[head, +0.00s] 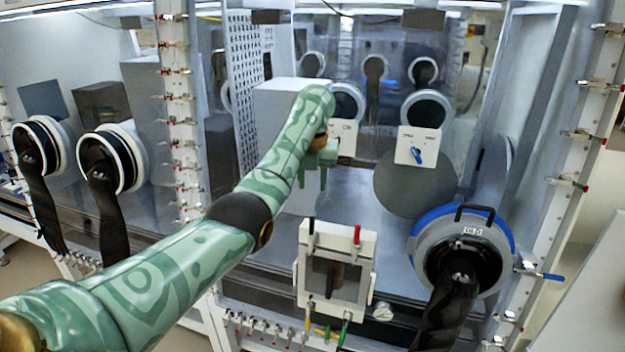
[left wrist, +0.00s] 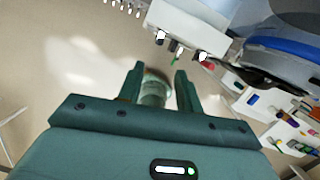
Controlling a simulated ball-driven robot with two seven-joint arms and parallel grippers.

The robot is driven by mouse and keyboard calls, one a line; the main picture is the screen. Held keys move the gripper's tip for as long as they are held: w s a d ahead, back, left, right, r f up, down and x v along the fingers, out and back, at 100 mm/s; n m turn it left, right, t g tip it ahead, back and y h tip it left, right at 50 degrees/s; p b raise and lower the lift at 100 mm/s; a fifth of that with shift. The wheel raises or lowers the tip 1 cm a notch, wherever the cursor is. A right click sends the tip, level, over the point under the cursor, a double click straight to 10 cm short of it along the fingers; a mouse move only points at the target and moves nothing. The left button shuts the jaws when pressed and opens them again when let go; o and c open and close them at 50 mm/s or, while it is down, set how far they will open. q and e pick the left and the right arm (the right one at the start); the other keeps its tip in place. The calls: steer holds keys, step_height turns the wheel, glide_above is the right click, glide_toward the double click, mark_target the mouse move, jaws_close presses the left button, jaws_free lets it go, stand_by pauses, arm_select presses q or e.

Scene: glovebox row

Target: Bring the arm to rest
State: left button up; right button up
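My left arm, green with a dark band at the elbow, reaches from the lower left of the head view up to the middle. Its gripper (head: 313,180) points down in front of the glovebox window, above the small white framed hatch. In the left wrist view the two dark green fingers (left wrist: 158,80) stand apart. A pale greenish round shape shows between them there; I cannot tell what it is. In the head view the gap between the fingers looks empty. My right gripper is in neither view.
The white framed hatch (head: 337,270) is below the gripper. A blue-rimmed glove port (head: 463,250) with a hanging black glove is to its right. More glove ports (head: 113,160) are at the left. Open floor (left wrist: 60,60) shows in the wrist view.

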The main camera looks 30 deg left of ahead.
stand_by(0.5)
arm_select(q)
steer(key=s+d+f+n+b, duration=0.1)
steer(key=s+f+n+b, duration=0.25)
steer(key=f, duration=1.15)
steer(key=s+d+f+n+g+b, duration=0.1)
steer(key=s+d+f+n+b, duration=0.25)
steer(key=f, duration=1.15)
steer(key=s+f+n+b, duration=0.3)
steer(key=f+n+b, duration=0.15)
steer(key=f, duration=1.05)
steer(key=s+d+f+n+b, duration=0.1)
steer(key=s+f+n+b, duration=0.3)
steer(key=s+f, duration=0.7)
steer(key=s+d+f+n+b, duration=0.1)
steer(key=s+f+n+b, duration=0.45)
steer(key=f, duration=0.95)
steer(key=s+d+f+n+b, duration=0.1)
steer(key=s+f+n+b, duration=0.1)
steer(key=s+f, duration=0.4)
steer(key=s+d+f+n+b, duration=0.2)
steer(key=s+f, duration=0.3)
steer(key=s, duration=1)
steer(key=s+d+f+n+h+b, duration=0.1)
steer(key=s+d+f+n+b, duration=0.1)
steer(key=s+f, duration=0.4)
steer(key=s, duration=0.5)
steer(key=shift+s+d+f+n, duration=0.15)
steer(key=shift+s+f+n, duration=0.15)
steer(key=shift+s, duration=0.05)
